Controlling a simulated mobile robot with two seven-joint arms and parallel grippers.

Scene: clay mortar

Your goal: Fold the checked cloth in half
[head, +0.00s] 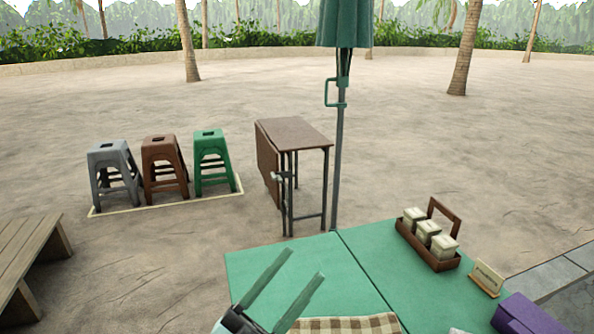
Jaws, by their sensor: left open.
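The checked cloth (350,324), brown and cream, lies on the green table (300,258) at the bottom edge of the head view. Only its far part shows; the rest is cut off by the frame, so I cannot tell whether it is flat or folded. My left gripper (296,272) is open, its two green fingers apart with nothing seen between them. It is left of the cloth's visible part, over the green table top. My right gripper is not in view.
A brown caddy (428,248) with three jars, a small sign (486,278) and a purple object (527,315) stand on the table's right side. A closed umbrella's pole (339,160) rises behind the table. The far left table top is clear.

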